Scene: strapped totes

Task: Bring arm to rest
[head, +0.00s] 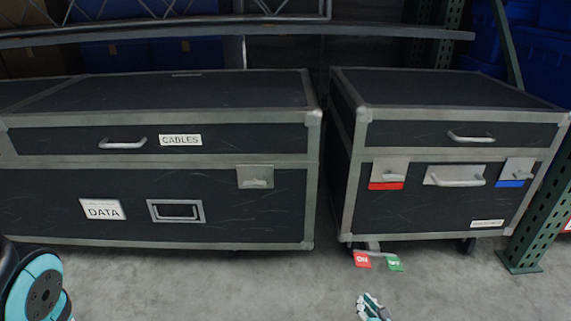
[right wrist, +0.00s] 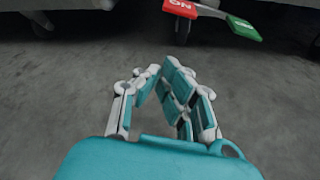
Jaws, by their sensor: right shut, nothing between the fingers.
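My right gripper (head: 372,304) shows at the bottom edge of the head view, right of the middle, low over the grey floor. In the right wrist view its teal and white fingers (right wrist: 164,72) lean together, shut and empty, with bare floor around them. They are apart from the red ON tab (head: 362,259) and green tab (head: 395,264) under the right case. Both tabs also show at the top of the right wrist view, red (right wrist: 182,6) and green (right wrist: 244,28). My left gripper is out of view; only a round teal part of my arm shows at lower left.
A black case (head: 190,215) marked CABLES and DATA stands on the left. A smaller black case (head: 425,211) with red and blue latch labels stands on the right, with a narrow gap between. A green rack post (head: 530,215) stands at right. The floor in front is clear.

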